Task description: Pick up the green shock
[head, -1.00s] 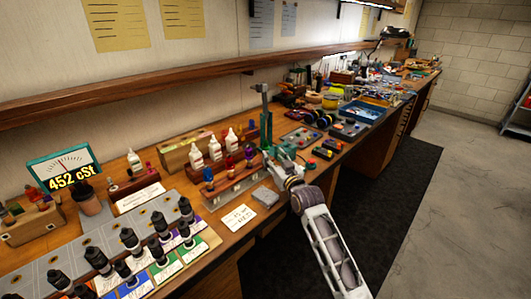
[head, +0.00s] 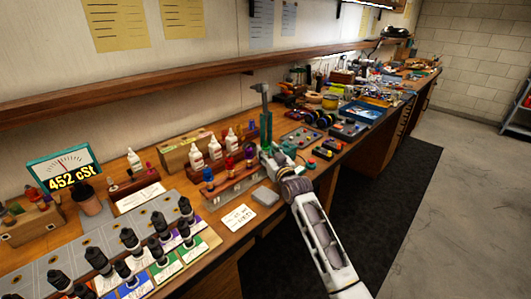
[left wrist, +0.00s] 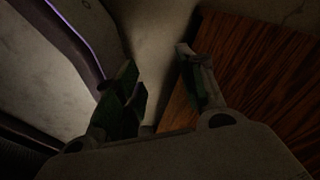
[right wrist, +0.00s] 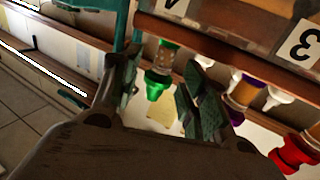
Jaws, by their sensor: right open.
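The green shock (right wrist: 157,86) shows in the right wrist view, with a clear bright green end. The fingers are open, with visible gaps beside the shock. In the head view my right gripper (head: 268,154) is at the right end of the shock rack (head: 232,188), and I cannot make out the green shock there. My left gripper (left wrist: 158,68) is open and empty in its wrist view, near a dark wood surface. It is outside the head view.
A purple-topped shock (right wrist: 242,90) and a red shock (right wrist: 295,152) are further along the rack. A teal upright stand (head: 266,118) is close behind my right gripper. White bottles (head: 214,148) stand behind the rack.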

